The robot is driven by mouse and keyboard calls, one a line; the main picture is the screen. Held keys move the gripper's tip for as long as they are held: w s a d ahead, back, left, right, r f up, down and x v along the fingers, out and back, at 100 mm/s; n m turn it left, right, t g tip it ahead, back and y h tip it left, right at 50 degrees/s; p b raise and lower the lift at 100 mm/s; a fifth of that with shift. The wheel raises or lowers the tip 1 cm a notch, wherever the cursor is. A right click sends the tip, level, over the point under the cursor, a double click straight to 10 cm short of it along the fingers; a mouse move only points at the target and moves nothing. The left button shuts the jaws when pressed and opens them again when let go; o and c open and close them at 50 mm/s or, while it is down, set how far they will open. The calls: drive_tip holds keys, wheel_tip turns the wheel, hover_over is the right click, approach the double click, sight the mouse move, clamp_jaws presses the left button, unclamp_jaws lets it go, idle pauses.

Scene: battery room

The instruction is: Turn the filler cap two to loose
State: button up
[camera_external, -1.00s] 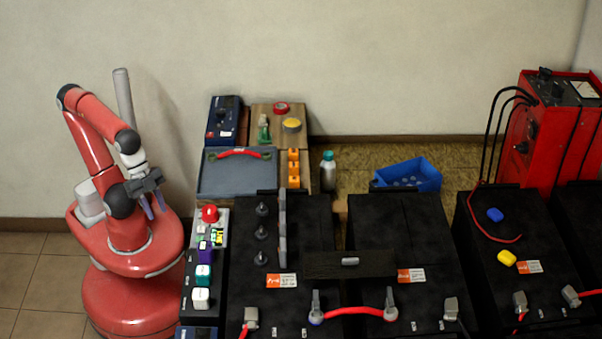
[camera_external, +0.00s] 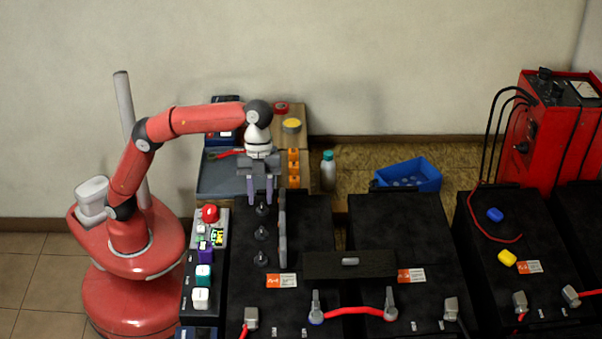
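Three black filler caps stand in a row on top of the left black battery (camera_external: 305,225): a far cap (camera_external: 262,210), a middle cap (camera_external: 261,233) and a near cap (camera_external: 261,259). No numbers show on them; by order the middle one is second from either end. My gripper (camera_external: 260,198) points down with its two purple-grey fingers apart and nothing between them. Its tips appear just above and behind the far cap; the exact height cannot be told. How tight each cap is does not show.
A grey upright plate (camera_external: 282,228) stands close to the right of the caps. A switch panel with a red button (camera_external: 209,213) lies left of the battery. A grey tray (camera_external: 215,185) and orange blocks (camera_external: 293,168) are behind. A dark bar (camera_external: 325,265) spans toward the right battery (camera_external: 400,220).

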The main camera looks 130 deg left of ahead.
sight(261, 228)
drive_tip(key=b+x, duration=0.2)
drive_tip(key=x, duration=0.5)
drive_tip(key=shift+d+f, duration=0.1)
drive_tip(key=shift+f, duration=0.1)
clamp_jaws()
